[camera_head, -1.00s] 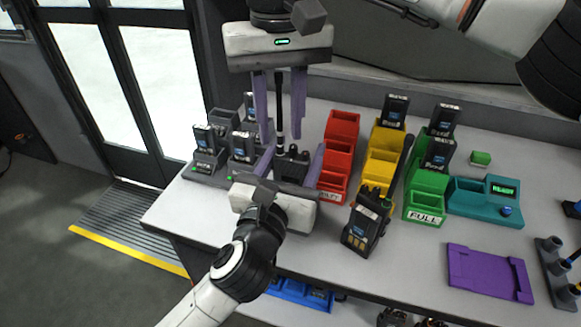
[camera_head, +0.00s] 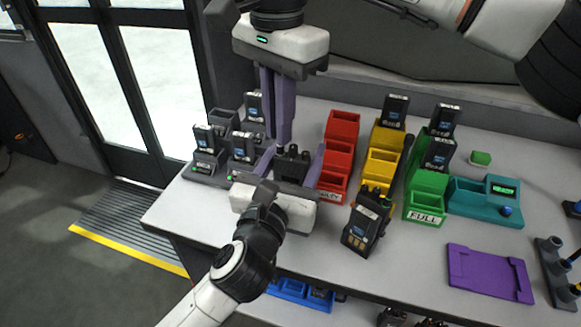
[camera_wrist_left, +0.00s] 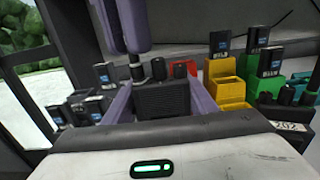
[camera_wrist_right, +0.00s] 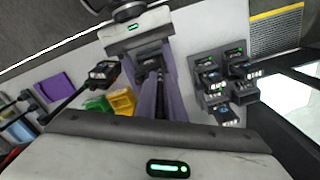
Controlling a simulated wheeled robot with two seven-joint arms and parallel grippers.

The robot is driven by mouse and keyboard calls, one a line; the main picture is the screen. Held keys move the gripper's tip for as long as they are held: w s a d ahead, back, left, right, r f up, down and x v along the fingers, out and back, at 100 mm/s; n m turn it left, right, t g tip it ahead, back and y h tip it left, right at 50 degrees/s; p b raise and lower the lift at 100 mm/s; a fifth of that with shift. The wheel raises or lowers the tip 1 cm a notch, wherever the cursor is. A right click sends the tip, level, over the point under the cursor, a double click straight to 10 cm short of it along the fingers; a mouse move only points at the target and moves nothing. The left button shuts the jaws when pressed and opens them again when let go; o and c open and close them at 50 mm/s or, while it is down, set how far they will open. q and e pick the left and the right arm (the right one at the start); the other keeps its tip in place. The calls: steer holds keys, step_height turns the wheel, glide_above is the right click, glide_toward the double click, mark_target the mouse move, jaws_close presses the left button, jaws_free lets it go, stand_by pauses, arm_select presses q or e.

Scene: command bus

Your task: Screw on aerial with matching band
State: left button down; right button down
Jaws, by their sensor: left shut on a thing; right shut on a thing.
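A black handheld radio (camera_head: 292,166) stands upright between the purple fingers of my left gripper (camera_head: 292,160), which is shut on it. The left wrist view shows its grille (camera_wrist_left: 162,98) and top knobs up close. My right gripper (camera_head: 280,140) hangs directly above, fingers pointing down, shut on a thin black aerial (camera_wrist_right: 160,88). In the head view the fingers hide nearly all of the aerial. Its lower end is at the radio's top; I cannot tell how far it is seated. No coloured band on it is clear to see.
Another radio with an aerial (camera_head: 367,222) stands on the bench to the right. Red (camera_head: 335,180), yellow (camera_head: 381,165) and green bins (camera_head: 426,195) stand behind. Chargers with batteries (camera_head: 205,165) are at left. A purple tray (camera_head: 490,272) lies at front right.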

arm_select(q)
steer(key=shift+s+d+f, duration=0.1)
steer(key=shift+f, duration=0.25)
arm_select(e)
steer(key=m, duration=1)
steer(key=shift+a+m, duration=0.1)
steer(key=shift+m, duration=0.3)
steer(key=m, duration=1)
steer(key=shift+m, duration=0.3)
steer(key=m, duration=1)
steer(key=shift+m, duration=0.4)
steer(key=m, duration=1.2)
steer(key=c, duration=1.8)
jaws_free()
steer(key=shift+w, duration=0.1)
